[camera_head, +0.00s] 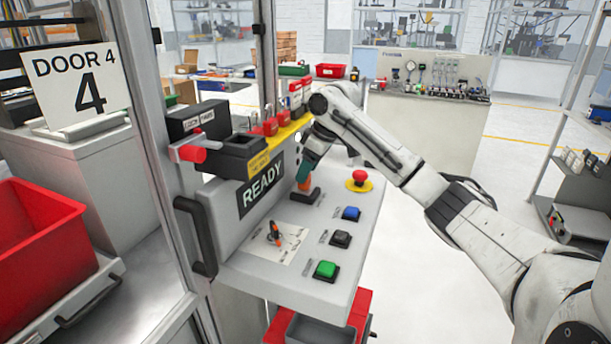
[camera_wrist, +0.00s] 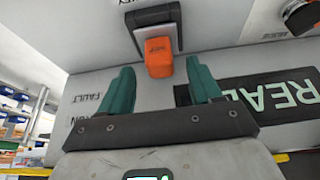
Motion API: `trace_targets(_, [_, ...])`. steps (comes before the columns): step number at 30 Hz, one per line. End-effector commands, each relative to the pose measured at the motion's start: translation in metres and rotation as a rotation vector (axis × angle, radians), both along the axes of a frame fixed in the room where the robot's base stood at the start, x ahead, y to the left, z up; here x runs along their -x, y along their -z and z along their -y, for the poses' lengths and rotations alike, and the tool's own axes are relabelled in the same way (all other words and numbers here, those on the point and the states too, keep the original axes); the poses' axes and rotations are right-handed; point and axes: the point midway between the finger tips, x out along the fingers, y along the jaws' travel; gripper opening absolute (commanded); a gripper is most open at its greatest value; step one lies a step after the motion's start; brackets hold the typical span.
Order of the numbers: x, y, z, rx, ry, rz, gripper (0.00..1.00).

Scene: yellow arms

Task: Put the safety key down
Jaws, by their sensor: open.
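The orange safety key (camera_wrist: 159,57) sits in a black and grey holder (camera_wrist: 153,27) on the grey panel in the wrist view. In the head view the orange key (camera_head: 304,186) shows just below my gripper, close to the console face. My gripper (camera_wrist: 162,76) has two teal fingers, spread apart, one on each side of the key's lower end. A gap shows between each finger and the key. In the head view my gripper (camera_head: 305,172) points down at the key, and the arm partly hides that area.
The console carries a READY display (camera_head: 262,188), a red emergency stop (camera_head: 359,180), and blue (camera_head: 351,214), black (camera_head: 341,239) and green (camera_head: 325,270) buttons. A black and orange rotary switch (camera_head: 275,233) is at its left. Red padlocks (camera_head: 270,126) hang above. A door handle (camera_head: 196,235) stands left.

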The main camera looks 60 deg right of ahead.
Motion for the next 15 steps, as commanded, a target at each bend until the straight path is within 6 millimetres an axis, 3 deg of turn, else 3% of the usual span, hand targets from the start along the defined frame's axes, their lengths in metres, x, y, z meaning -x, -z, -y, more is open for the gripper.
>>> trace_targets(9, [0.024, -0.06, 0.002, 0.001, -0.001, 0.004, 0.64])
trace_targets(15, [0.034, -0.084, 0.002, 0.0, -0.001, 0.002, 0.64])
